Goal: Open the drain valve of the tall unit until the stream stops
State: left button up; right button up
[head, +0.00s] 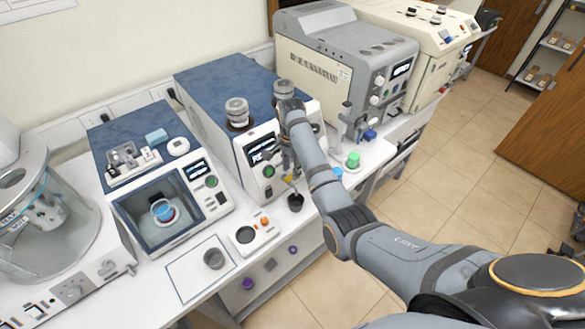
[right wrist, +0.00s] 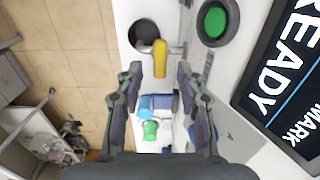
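The unit with the READY display (head: 262,148) stands in the middle of the bench, under a blue top. Its yellow valve handle (right wrist: 160,58) sticks out in the right wrist view, joined to a metal spout on the front panel. A dark cup (head: 295,201) stands below the panel; its round opening (right wrist: 143,33) shows beside the handle. My right gripper (right wrist: 158,78) is open, its fingertips either side of the handle's end with gaps showing. In the head view it is small and partly hidden by my arm. I cannot make out a stream. My left gripper is not in view.
A green button (right wrist: 215,22) sits by the display. A green-capped jar (head: 353,160) and blue objects (right wrist: 155,104) lie to the right on the bench. A grey unit (head: 350,62) stands right, a windowed unit (head: 160,212) left. Floor is open at the bench's front.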

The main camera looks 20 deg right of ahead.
aim_at(290, 177)
jog(key=shift+f, duration=0.7)
jog(key=shift+a+f, duration=0.2)
jog(key=shift+f, duration=0.2)
jog(key=shift+s+a+r, duration=0.1)
jog(key=shift+c, duration=0.6)
grip_shut()
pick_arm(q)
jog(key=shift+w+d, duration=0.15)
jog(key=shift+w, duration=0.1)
